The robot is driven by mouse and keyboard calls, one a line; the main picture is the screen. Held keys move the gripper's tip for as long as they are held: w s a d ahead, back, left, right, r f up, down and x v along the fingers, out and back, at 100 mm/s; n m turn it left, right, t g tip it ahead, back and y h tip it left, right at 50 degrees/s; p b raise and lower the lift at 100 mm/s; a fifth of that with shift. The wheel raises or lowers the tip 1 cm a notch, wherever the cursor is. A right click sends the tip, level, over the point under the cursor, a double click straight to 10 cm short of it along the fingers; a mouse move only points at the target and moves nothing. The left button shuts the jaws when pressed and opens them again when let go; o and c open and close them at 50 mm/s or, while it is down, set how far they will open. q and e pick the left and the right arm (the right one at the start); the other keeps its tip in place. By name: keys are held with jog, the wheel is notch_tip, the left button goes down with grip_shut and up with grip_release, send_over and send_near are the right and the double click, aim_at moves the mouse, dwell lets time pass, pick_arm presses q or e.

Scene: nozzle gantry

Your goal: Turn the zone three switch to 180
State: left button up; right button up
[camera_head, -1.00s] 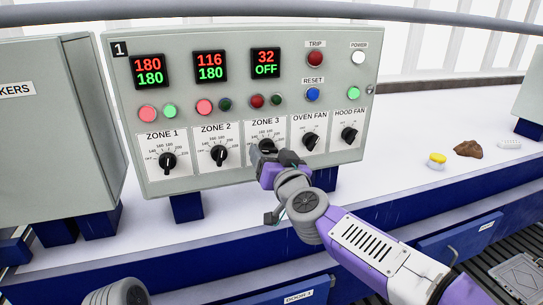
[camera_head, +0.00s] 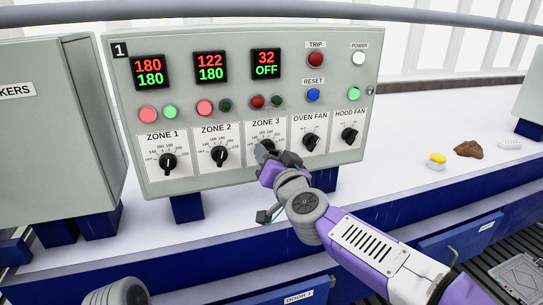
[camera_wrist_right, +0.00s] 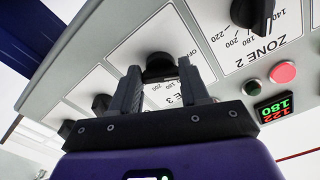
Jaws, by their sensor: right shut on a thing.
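The zone 3 switch is a black knob on a white dial plate (camera_head: 265,128) on the grey control panel. My right gripper (camera_head: 268,148) covers most of the knob in the head view. In the right wrist view the black knob (camera_wrist_right: 160,66) sits between the two fingertips of the right gripper (camera_wrist_right: 162,76), which is shut on it. The knob's pointer is hidden. The zone 3 display (camera_head: 266,63) reads 32 in red above OFF in green. My left gripper is not in view.
Zone 1 (camera_head: 168,161), zone 2 (camera_head: 219,154), oven fan (camera_head: 311,142) and hood fan (camera_head: 349,135) knobs flank it. Trip (camera_head: 315,59) and reset (camera_head: 313,95) buttons sit above. A grey cabinet (camera_head: 60,130) stands left.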

jog(key=shift+a+r+m+b, duration=0.1)
jog(key=shift+m+b, duration=0.25)
jog(key=shift+m, duration=3.5)
jog(key=shift+r+m+b, duration=0.1)
jog(key=shift+m+b, duration=0.25)
jog(key=shift+m, duration=3.5)
jog(key=o, duration=1.1)
jog(key=shift+c, duration=0.2)
jog(key=v, duration=0.7)
jog(key=shift+s+b, duration=0.3)
